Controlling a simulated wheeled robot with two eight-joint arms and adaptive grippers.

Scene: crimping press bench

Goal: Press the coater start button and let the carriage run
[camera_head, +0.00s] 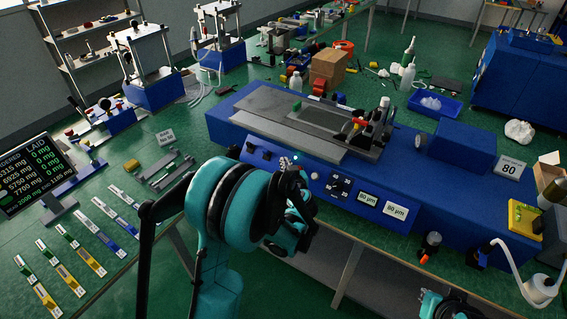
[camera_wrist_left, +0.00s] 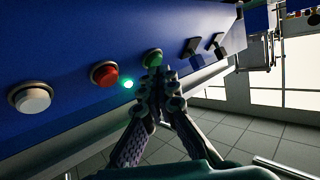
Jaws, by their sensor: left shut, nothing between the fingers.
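The blue coater (camera_head: 235,112) stands on the green bench, with its metal carriage (camera_head: 371,128) at the right part of the flat bed (camera_head: 270,105). In the left wrist view its front panel carries a green button (camera_wrist_left: 152,57), a red button (camera_wrist_left: 104,73) and a white button (camera_wrist_left: 32,97). A small green lamp (camera_wrist_left: 128,84) glows below them. My left gripper (camera_head: 290,164) is shut and empty at the panel. Its fingertips (camera_wrist_left: 161,74) overlap the green button's lower edge; I cannot tell whether they touch. Part of my right arm shows at the bottom right, its fingers out of sight.
Two black switches (camera_wrist_left: 203,44) sit beside the green button. A display screen (camera_head: 35,175) and several colour-marked strips (camera_head: 85,253) are at the left.

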